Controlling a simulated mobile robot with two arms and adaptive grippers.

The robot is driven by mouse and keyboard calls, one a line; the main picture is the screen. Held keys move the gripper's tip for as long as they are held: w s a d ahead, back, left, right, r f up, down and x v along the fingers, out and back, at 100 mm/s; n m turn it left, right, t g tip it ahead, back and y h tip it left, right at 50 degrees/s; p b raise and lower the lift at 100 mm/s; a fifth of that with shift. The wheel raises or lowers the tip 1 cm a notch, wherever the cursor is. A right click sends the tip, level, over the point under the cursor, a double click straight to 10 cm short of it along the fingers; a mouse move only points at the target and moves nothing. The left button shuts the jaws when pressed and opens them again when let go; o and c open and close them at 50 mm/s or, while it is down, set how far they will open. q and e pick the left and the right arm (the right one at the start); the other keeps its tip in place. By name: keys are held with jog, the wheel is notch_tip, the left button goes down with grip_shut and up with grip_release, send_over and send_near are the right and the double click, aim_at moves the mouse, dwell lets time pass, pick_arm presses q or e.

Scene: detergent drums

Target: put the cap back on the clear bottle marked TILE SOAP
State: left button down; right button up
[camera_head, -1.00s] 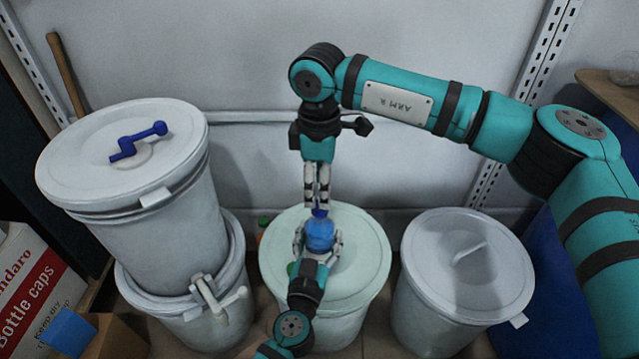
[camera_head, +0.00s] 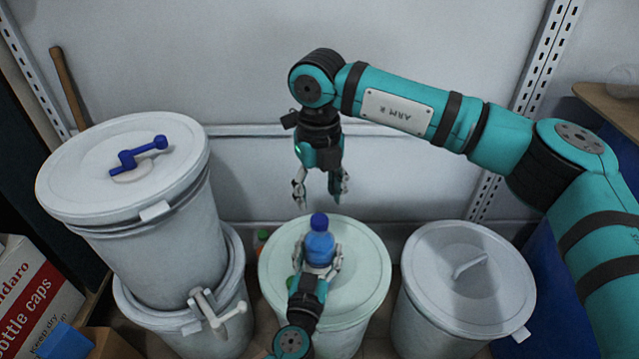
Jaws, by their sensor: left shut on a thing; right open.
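A blue bottle (camera_head: 319,247) stands upright over the middle drum's lid, with a dark blue cap (camera_head: 319,222) at its top. My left gripper (camera_head: 318,266) is shut around the lower part of this bottle. I cannot read any marking on it, and its base is hidden by the gripper. My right gripper (camera_head: 321,192) is open and empty, a little above and behind the cap, its fingers spread to both sides and pointing down. I cannot tell how firmly the cap sits.
The bottle is over a pale green-white drum (camera_head: 365,285). A grey lidded drum (camera_head: 467,285) stands to the right. Stacked drums (camera_head: 150,240) with a blue crank (camera_head: 137,155) stand left. A bottle-caps carton (camera_head: 35,290) is at lower left. Small bottles partly show behind the middle drum.

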aim_at(320, 219)
jog(key=n, duration=0.7)
jog(key=shift+r+n, duration=0.2)
jog(key=shift+n, duration=0.1)
jog(key=n, duration=0.7)
jog(key=shift+r, duration=0.25)
jog(key=n, duration=0.7)
jog(key=shift+r, duration=0.2)
jog(key=n, duration=0.4)
jog(key=shift+r+n, duration=0.1)
jog(key=shift+n, duration=0.2)
jog(key=n, duration=0.4)
jog(key=shift+r+n, duration=0.15)
jog(key=shift+n, duration=0.25)
jog(key=shift+f, duration=4)
jog(key=shift+c, duration=0.2)
